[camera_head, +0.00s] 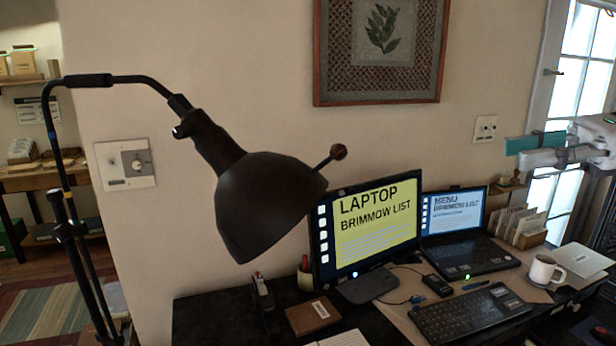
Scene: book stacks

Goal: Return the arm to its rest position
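My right gripper (530,150) comes in from the right edge, high over the right end of the desk and in front of the window. Its pale and teal finger parts point left, one above the other, close together. I cannot tell whether they are apart or closed, and no held object can be made out. Part of my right arm (592,138) shows at the right edge. It touches nothing that I can see. My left gripper and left arm are not in view.
A black lamp (262,195) hangs large in the foreground. The dark desk (205,318) holds a monitor (372,228), a laptop (462,238), a keyboard (470,312), a mug (543,272) and a file holder (520,227). Open air lies left of the gripper, before the wall.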

